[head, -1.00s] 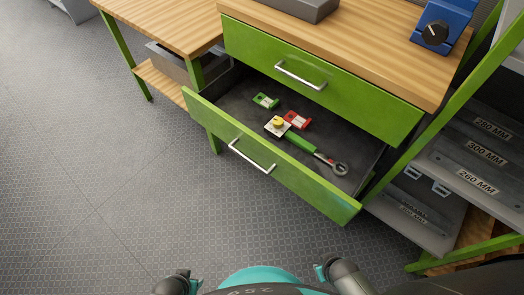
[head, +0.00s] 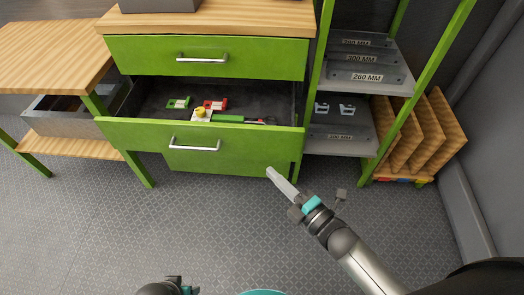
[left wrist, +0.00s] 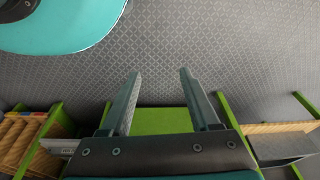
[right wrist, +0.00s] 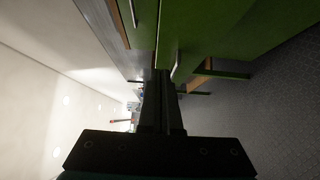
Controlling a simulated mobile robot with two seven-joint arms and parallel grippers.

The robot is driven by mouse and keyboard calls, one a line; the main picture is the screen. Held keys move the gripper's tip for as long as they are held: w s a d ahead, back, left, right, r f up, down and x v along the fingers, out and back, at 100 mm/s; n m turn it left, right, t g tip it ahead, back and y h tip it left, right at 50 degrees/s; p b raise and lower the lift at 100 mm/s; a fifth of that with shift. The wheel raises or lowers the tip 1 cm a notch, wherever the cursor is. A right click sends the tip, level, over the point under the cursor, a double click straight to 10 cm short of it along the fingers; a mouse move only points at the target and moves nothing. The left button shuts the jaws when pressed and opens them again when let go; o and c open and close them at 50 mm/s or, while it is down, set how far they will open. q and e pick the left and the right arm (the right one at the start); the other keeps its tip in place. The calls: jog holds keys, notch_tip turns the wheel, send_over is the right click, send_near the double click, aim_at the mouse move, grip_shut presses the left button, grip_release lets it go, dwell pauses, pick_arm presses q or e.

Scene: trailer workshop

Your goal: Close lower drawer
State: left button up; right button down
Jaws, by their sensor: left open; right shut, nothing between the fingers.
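The lower drawer (head: 245,143) has a green front and stands pulled out below the shut upper drawer (head: 250,57). Its silver bar handle (head: 194,146) is at the middle of the front. Inside lie small green and red parts, a yellow-topped piece (head: 200,113) and a green-handled tool (head: 232,118). My right gripper (head: 272,174) is shut and empty, near the lower right part of the drawer front; I cannot tell if it touches. The right wrist view shows its closed fingers (right wrist: 162,90) beside green fronts. My left gripper (left wrist: 158,88) is open and empty, above the floor.
The floor in front is clear.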

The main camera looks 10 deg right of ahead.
jog(key=b, duration=0.4)
send_near(243, 130)
jog(key=w+a, duration=0.3)
pick_arm(q)
jog(key=w+r+t, duration=0.1)
jog(key=w+r, duration=0.2)
jog(key=r, duration=0.5)
jog(key=shift+w+d+r, duration=0.3)
jog(key=shift+w+d, duration=0.05)
pick_arm(e)
jog(key=shift+w+d, duration=0.1)
jog(key=shift+w, duration=1)
